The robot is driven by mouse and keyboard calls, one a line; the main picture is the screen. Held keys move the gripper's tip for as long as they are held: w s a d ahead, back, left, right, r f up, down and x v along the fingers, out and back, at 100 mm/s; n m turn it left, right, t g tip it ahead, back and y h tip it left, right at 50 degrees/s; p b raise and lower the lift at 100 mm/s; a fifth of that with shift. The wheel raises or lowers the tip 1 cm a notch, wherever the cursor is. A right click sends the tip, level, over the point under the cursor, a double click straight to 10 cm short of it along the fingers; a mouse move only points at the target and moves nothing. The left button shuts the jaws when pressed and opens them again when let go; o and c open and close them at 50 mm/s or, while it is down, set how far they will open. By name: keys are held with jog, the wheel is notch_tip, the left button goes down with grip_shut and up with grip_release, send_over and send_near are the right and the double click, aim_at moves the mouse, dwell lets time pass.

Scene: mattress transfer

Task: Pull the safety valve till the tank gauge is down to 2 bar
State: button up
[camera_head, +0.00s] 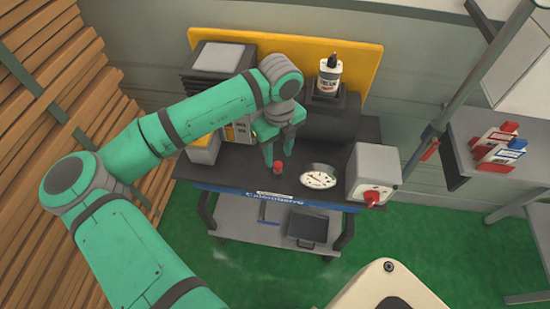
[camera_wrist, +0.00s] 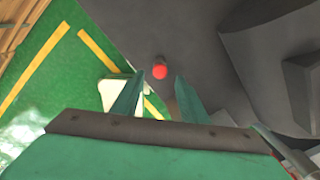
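A small red-topped knob (camera_head: 278,167), which looks like the safety valve, stands upright on the dark top of the cart. A round white gauge (camera_head: 318,178) sits to its right; its reading is too small to make out. My gripper (camera_head: 278,152) is open and points down just above the knob. In the wrist view, the red knob (camera_wrist: 160,72) shows slightly beyond the two fingertips of my gripper (camera_wrist: 152,80), between their lines. The fingers hold nothing, and I see no contact with the knob.
A grey box with a red switch (camera_head: 372,197) stands right of the gauge. A white bottle (camera_head: 329,75) stands at the back before a yellow panel (camera_head: 365,62). Stacked dark trays (camera_head: 215,62) stand at the back left. A side table (camera_head: 480,125) is at the right.

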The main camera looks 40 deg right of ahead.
aim_at(280, 164)
notch_tip(280, 164, up, 8)
jog(key=shift+s+d+r, duration=0.15)
jog(key=shift+s+d, duration=0.05)
jog(key=shift+d, duration=0.05)
jog(key=shift+w, duration=0.1)
dwell(0.5)
